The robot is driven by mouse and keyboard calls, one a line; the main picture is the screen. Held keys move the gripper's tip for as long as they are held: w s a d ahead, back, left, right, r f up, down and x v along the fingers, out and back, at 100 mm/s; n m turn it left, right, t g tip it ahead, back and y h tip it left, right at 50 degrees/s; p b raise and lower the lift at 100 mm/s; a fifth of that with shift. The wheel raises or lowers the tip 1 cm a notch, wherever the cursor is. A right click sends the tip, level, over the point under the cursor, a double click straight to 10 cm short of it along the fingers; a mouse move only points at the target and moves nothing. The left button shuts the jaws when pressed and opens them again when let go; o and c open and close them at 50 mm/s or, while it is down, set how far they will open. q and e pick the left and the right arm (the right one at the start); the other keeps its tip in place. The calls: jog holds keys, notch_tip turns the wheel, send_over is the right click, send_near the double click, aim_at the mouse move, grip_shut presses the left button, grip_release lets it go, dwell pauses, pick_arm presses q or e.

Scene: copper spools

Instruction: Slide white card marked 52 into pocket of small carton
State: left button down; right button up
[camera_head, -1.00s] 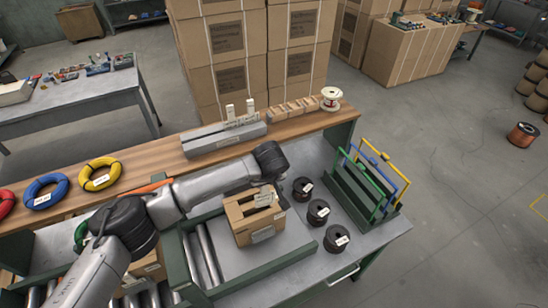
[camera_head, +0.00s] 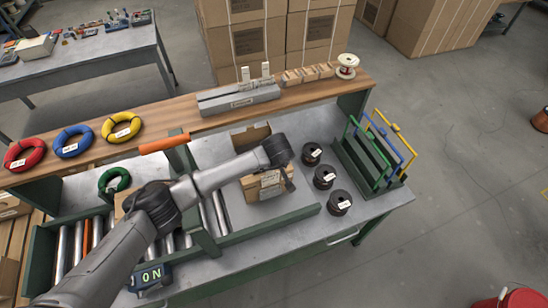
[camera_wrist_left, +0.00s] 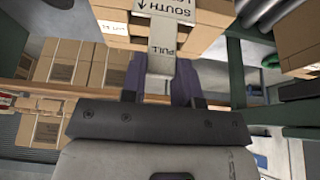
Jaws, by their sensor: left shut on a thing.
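The small carton (camera_head: 262,186) is brown and stands on the grey bench, with a flap up at its back and a white label on its near side. My left arm reaches over it, and my left gripper (camera_head: 287,180) is at its right side, partly hidden by the wrist. The card's far end meets white lettered paper reading SOUTH at the carton (camera_wrist_left: 120,22). I cannot make out 52, nor whether the card is inside the pocket. My right gripper is not seen.
Black spools (camera_head: 325,177) stand right of the carton, beside a green rack (camera_head: 362,165) with coloured frames. A grey holder (camera_head: 238,98) with white cards is on the wooden shelf behind. Rollers (camera_head: 75,250) and green rails lie left. Coloured coils (camera_head: 72,141) are at far left.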

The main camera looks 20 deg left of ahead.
aim_at(270, 173)
pick_arm(q)
jog(key=shift+a+f, duration=0.1)
jog(key=shift+f, duration=0.3)
jog(key=shift+s+f+b, duration=0.1)
jog(key=shift+f+b, duration=0.7)
jog(key=shift+f, duration=0.25)
jog(key=shift+f+b, duration=1.15)
jog(key=shift+f, duration=0.25)
jog(key=c, duration=0.8)
grip_release()
jog(key=shift+r, duration=0.1)
jog(key=b+v, duration=0.1)
jog(key=v, duration=1.2)
jog(key=shift+r+b, duration=0.25)
jog(key=shift+b, duration=0.05)
